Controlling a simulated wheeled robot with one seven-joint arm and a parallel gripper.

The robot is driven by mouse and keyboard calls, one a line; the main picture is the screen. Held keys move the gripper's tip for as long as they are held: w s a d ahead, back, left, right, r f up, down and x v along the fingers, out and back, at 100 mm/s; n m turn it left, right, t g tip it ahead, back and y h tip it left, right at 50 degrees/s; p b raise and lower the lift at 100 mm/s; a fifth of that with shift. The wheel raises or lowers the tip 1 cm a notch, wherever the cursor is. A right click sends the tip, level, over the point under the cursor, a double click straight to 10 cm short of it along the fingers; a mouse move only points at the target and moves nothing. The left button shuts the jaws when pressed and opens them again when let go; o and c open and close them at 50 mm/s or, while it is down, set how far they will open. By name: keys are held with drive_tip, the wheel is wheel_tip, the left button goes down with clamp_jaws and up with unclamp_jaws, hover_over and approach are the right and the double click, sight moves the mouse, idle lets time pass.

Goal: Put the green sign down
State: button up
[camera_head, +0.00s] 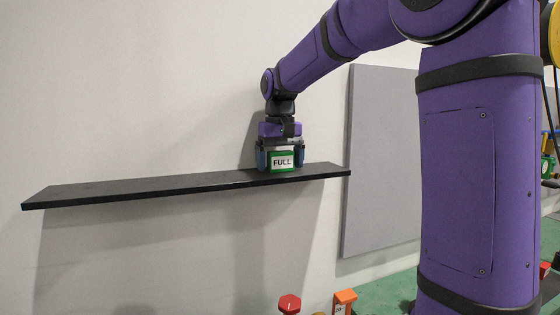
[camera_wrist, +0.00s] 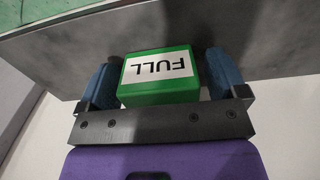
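The green sign (camera_head: 281,162) is a small block with a white "FULL" label, upright at the right part of the black shelf (camera_head: 130,189). My gripper (camera_head: 280,160) points down over the shelf with its two blue fingers around the sign's left and right sides. In the wrist view the sign (camera_wrist: 158,77) sits between the fingertips (camera_wrist: 163,75), close to both. The gripper looks shut on it. The sign's bottom is at the shelf's surface; I cannot tell whether it rests there or hangs just above.
The shelf is bare to the left of the sign. The wall is close behind it. A grey panel (camera_head: 381,150) is on the wall to the right. A red knob (camera_head: 289,303) and an orange block (camera_head: 344,298) stand low in front.

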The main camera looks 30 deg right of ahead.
wheel_tip(320, 180, up, 12)
drive_tip(key=shift+r, duration=0.15)
drive_tip(key=s+a+f+t, duration=0.1)
drive_tip(key=s+a+f, duration=0.1)
drive_tip(key=s+f, duration=0.4)
drive_tip(key=s+a+f+n+t, duration=0.1)
drive_tip(key=s+a+f+t, duration=0.1)
drive_tip(key=s+f, duration=0.4)
drive_tip(key=s+a+f+n+t, duration=0.1)
drive_tip(key=s+f, duration=0.5)
drive_tip(key=s, duration=0.8)
drive_tip(key=shift+s+a+t, duration=0.25)
drive_tip(key=shift+a+t, duration=0.45)
drive_tip(key=shift+a, duration=0.45)
drive_tip(key=shift+c, duration=0.5)
idle(0.3)
